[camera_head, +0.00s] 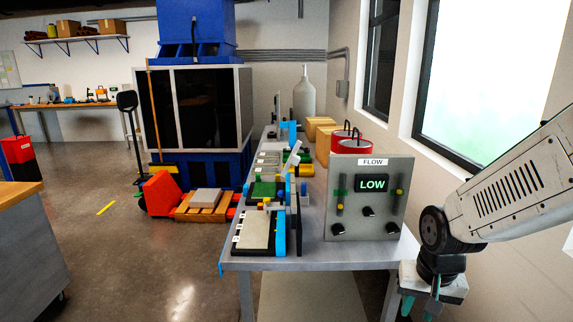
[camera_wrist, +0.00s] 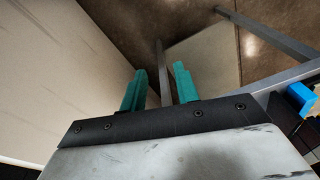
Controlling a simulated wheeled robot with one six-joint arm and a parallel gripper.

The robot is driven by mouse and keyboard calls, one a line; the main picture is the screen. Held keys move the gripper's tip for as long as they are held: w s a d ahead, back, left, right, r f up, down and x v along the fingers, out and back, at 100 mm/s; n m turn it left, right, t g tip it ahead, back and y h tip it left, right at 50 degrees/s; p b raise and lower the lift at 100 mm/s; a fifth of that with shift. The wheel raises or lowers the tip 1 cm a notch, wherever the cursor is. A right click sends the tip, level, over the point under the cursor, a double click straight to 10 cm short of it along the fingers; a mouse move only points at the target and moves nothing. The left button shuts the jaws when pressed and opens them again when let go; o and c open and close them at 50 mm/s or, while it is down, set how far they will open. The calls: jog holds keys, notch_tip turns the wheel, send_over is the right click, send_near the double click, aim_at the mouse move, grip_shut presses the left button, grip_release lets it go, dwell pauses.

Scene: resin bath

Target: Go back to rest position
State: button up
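My gripper (camera_head: 421,303) hangs from my white arm at the lower right of the head view, pointing down beside the front right corner of the workbench. In the wrist view, its two teal fingers (camera_wrist: 158,88) stand apart with nothing between them, so it is open and empty. Floor, a table leg and a pale panel show beyond the fingers. The fingertips are partly cut off or dark in the head view.
A wall with windows (camera_head: 490,75) is close on the right. Open floor (camera_head: 150,250) lies left of the bench.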

jog(key=s+r+n, duration=0.3)
jog(key=s+r, duration=1.1)
jog(key=s, duration=0.2)
jog(key=shift+s+d+r, duration=0.15)
jog(key=shift+r, duration=0.2)
